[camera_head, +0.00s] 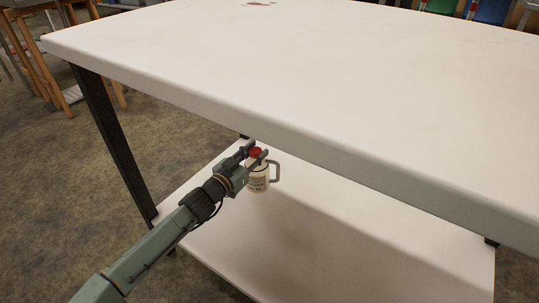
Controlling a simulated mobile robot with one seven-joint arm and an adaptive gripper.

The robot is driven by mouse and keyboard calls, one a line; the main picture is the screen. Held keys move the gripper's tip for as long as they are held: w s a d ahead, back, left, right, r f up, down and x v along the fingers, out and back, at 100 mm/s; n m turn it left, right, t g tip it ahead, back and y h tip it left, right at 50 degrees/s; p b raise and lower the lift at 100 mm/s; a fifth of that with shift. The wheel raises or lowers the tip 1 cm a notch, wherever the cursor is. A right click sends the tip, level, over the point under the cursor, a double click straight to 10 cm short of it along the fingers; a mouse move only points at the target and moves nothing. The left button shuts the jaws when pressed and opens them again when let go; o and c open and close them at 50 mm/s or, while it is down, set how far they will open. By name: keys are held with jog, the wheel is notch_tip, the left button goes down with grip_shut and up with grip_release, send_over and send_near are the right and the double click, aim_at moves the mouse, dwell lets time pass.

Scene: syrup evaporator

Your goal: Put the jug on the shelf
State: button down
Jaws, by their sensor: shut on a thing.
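The jug (259,180) is small and cream-coloured, with dark print on its side, a grey handle on its right and a red top. It is upright under the table's front edge, over the white lower shelf (250,250). My gripper (256,152) reaches in from the lower left and is shut on the jug at its red top. The fingers hide part of the top. I cannot tell whether the jug's base touches the shelf or hangs just above it.
The white tabletop (300,75) overhangs the shelf, its front edge close above my gripper. A dark table leg (108,140) stands to the left. The shelf right of the jug is clear. Wooden stools (38,60) stand at the far left.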

jog(key=w+d+f+b, duration=0.2)
jog(key=w+f+b, duration=0.2)
jog(key=w, duration=0.5)
jog(key=shift+w+d+f, duration=0.15)
jog(key=shift+w, duration=0.1)
jog(key=shift+f, duration=0.2)
jog(key=c, duration=1.2)
grip_release()
jog(key=shift+r, duration=0.1)
jog(key=p+v, duration=0.3)
jog(key=v, duration=0.9)
